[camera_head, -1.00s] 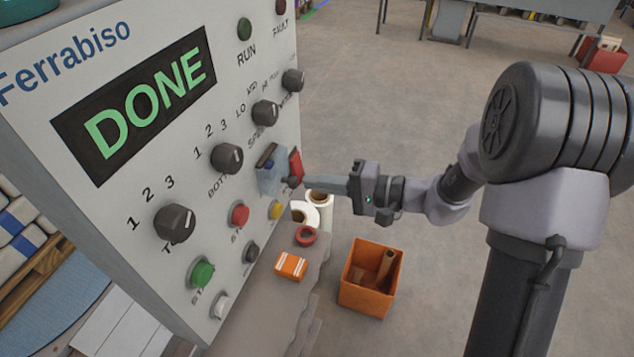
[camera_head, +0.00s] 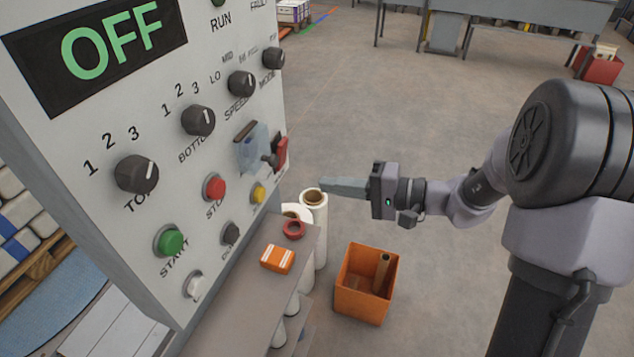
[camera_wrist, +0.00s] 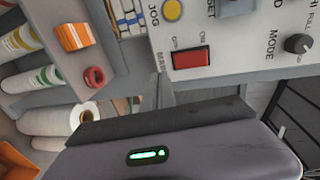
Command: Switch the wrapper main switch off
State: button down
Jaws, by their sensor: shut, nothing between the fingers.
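The wrapper's control panel (camera_head: 215,190) fills the left of the head view, and its display (camera_head: 105,45) reads OFF. The main switch (camera_head: 281,153) is a red part near the panel's right edge, with a small dark piece beside it. In the wrist view it is a red rocker (camera_wrist: 192,58) in a dark frame, with small OFF and ON marks. My gripper (camera_head: 324,186) is shut and empty. It is to the right of the switch, apart from the panel, pointing left towards it.
A clear cover (camera_head: 252,148) sits left of the switch. A yellow button (camera_head: 258,194), red stop button (camera_head: 214,186) and mode knob (camera_head: 274,58) are close by. Below are an orange box (camera_head: 277,258), red tape ring (camera_head: 293,229), white rolls (camera_head: 314,225) and an orange bin (camera_head: 366,284).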

jog(key=s+d+f+p, duration=0.1)
jog(key=d, duration=0.5)
jog(key=shift+s+f, duration=0.25)
jog(key=s+a+r+n+g+h, duration=0.1)
jog(key=s+a+h, duration=0.15)
jog(key=s, duration=0.25)
jog(key=s+a+r+g+h, duration=0.1)
jog(key=s+r+g+h, duration=0.15)
jog(key=s, duration=0.35)
jog(key=s+a+r+n+g+h, duration=0.1)
jog(key=s+a+h, duration=0.15)
jog(key=s, duration=0.25)
jog(key=s+d+r+m+t+h, duration=0.2)
jog(key=s+d+t+h, duration=0.2)
jog(key=d+h, duration=0.1)
jog(key=shift+s+d+r+t+h, duration=0.25)
jog(key=shift+d+r+t+h, duration=0.15)
jog(key=shift+d, duration=0.25)
